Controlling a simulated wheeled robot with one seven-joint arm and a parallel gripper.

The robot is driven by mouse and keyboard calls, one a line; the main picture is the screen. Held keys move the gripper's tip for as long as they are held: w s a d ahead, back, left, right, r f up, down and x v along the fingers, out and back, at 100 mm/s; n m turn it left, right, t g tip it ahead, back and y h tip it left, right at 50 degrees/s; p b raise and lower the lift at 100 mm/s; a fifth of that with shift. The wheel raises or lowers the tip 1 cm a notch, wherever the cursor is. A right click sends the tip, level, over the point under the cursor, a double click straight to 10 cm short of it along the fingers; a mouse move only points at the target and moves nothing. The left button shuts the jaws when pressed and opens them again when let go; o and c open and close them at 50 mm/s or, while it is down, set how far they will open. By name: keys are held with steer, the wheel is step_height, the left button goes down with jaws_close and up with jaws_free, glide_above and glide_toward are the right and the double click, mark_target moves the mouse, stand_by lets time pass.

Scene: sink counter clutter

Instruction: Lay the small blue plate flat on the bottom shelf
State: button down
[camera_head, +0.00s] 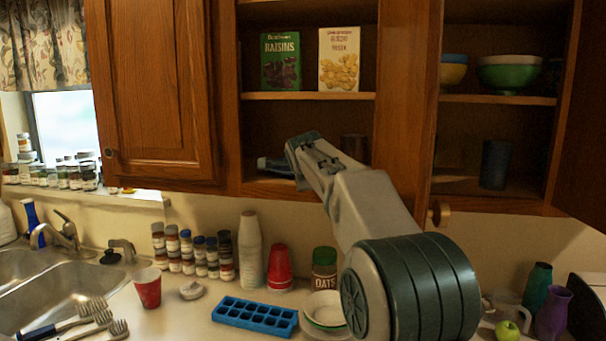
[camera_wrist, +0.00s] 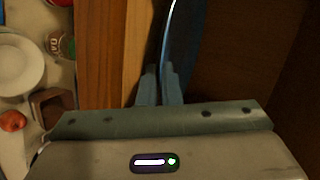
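The small blue plate (camera_wrist: 186,42) shows nearly edge-on in the wrist view, with a bright line along its rim. My gripper (camera_wrist: 159,85) has its two fingers close together on the plate's edge. In the head view my gripper (camera_head: 288,168) reaches into the open middle cupboard, just above its bottom shelf (camera_head: 262,188). A dark blue sliver of the plate (camera_head: 266,162) shows left of the gripper there. My wrist hides most of it, so I cannot tell if it touches the shelf.
A brown cup-like thing (camera_head: 354,147) stands at the right of the bottom shelf, partly behind my arm. A raisins box (camera_head: 280,61) and another box (camera_head: 339,59) stand on the shelf above. A closed wooden door (camera_head: 155,95) is to the left.

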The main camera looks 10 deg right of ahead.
steer(key=c, duration=1.5)
jaws_free()
steer(key=shift+c, duration=0.2)
steer(key=shift+f, duration=0.35)
steer(key=shift+s+a+b, duration=0.1)
steer(key=shift+s+b, duration=0.35)
steer(key=shift+s, duration=0.05)
steer(key=r+b+v, duration=0.1)
steer(key=b+v, duration=0.2)
steer(key=v, duration=1)
steer(key=shift+r, duration=0.15)
